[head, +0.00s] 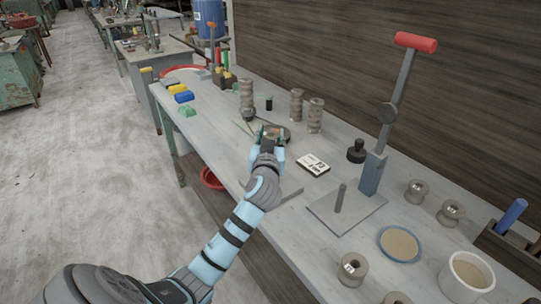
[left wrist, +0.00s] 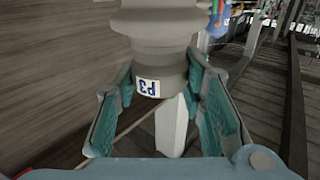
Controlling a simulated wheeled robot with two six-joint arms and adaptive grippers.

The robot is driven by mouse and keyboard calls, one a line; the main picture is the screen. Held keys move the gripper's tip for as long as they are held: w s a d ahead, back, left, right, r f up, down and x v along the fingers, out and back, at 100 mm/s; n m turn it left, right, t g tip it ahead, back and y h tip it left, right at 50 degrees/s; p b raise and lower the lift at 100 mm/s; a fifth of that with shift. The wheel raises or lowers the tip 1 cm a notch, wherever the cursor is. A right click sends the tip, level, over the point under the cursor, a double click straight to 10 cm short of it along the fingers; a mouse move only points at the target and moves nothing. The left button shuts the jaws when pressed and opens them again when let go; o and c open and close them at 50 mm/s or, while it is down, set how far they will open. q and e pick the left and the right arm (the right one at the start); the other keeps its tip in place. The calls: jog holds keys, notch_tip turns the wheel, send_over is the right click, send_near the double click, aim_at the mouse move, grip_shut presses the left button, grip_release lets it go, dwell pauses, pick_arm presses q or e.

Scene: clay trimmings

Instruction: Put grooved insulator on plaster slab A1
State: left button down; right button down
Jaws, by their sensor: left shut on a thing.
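My left gripper (head: 270,134) is above the middle of the workbench, its teal-padded fingers pointing away from me. In the left wrist view the gripper (left wrist: 160,80) is shut on a grey grooved insulator (left wrist: 160,38). The insulator has a white tag reading P3, upside down in that picture, and its far end is cut off. In the head view the hand hides much of what it holds. A white slab (head: 313,164) with dark markings lies right of the gripper. I cannot read whether it is A1. My right gripper is not in view.
Tall grooved pieces stand behind the gripper (head: 246,95), (head: 297,105), (head: 316,115). A lever press (head: 370,175) rises at the right. Short spools (head: 417,192), a blue-rimmed dish (head: 400,244) and a pot (head: 467,274) stand nearer. The left front bench edge is clear.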

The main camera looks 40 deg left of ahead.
pick_arm(q)
notch_tip(320, 180, down, 4)
jog(key=shift+d+f+b, duration=0.1)
jog(key=shift+f+b, duration=0.1)
jog(key=shift+b, duration=0.4)
jog(key=c, duration=1.1)
grip_release()
jog(key=shift+o, duration=0.3)
jog(key=shift+s, duration=0.1)
jog(key=v, duration=1.2)
